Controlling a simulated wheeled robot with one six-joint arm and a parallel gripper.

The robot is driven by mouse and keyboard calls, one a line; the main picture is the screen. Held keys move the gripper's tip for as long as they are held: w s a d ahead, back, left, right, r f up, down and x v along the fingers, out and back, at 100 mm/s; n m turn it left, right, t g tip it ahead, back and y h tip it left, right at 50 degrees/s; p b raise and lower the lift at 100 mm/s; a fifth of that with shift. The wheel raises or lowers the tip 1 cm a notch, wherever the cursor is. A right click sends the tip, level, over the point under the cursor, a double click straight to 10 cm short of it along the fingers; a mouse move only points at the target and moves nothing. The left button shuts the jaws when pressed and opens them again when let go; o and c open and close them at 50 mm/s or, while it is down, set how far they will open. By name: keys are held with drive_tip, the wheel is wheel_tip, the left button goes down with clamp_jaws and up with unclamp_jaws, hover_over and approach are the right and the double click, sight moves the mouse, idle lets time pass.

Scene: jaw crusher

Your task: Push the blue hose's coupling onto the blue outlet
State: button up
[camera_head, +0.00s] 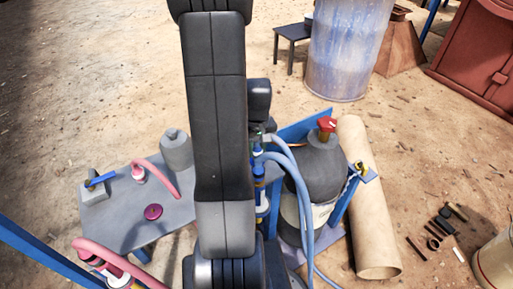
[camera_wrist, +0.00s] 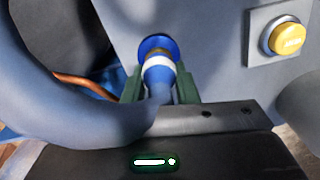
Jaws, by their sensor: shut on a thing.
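In the wrist view, my gripper (camera_wrist: 159,84) has its green fingers shut on the blue hose's coupling (camera_wrist: 159,72), which is blue with a white band. The blue hose (camera_wrist: 55,100) bends from behind the coupling and arcs across the left of that view. The round blue outlet (camera_wrist: 154,43) on the grey panel sits directly behind the coupling, in line with it. I cannot tell whether they touch or how far the coupling is on. In the head view, my arm mostly hides the gripper; the blue hose (camera_head: 303,190) loops down to its right.
A yellow button (camera_wrist: 286,37) sits right of the outlet. A copper pipe (camera_wrist: 85,84) runs at left behind the hose. In the head view, a grey cylinder with a red valve (camera_head: 326,124) stands right of my arm. A pink hose (camera_head: 157,171) lies over the grey table (camera_head: 120,215).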

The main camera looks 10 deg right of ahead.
drive_tip(key=shift+f, duration=0.3)
drive_tip(key=o, duration=1)
wheel_tip(320, 180, up, 14)
drive_tip(key=p, duration=0.3)
drive_tip(key=shift+d, duration=0.1)
drive_tip(key=shift+f, duration=0.2)
wheel_tip(320, 180, down, 13)
drive_tip(key=b, duration=0.3)
drive_tip(key=shift+f, duration=0.2)
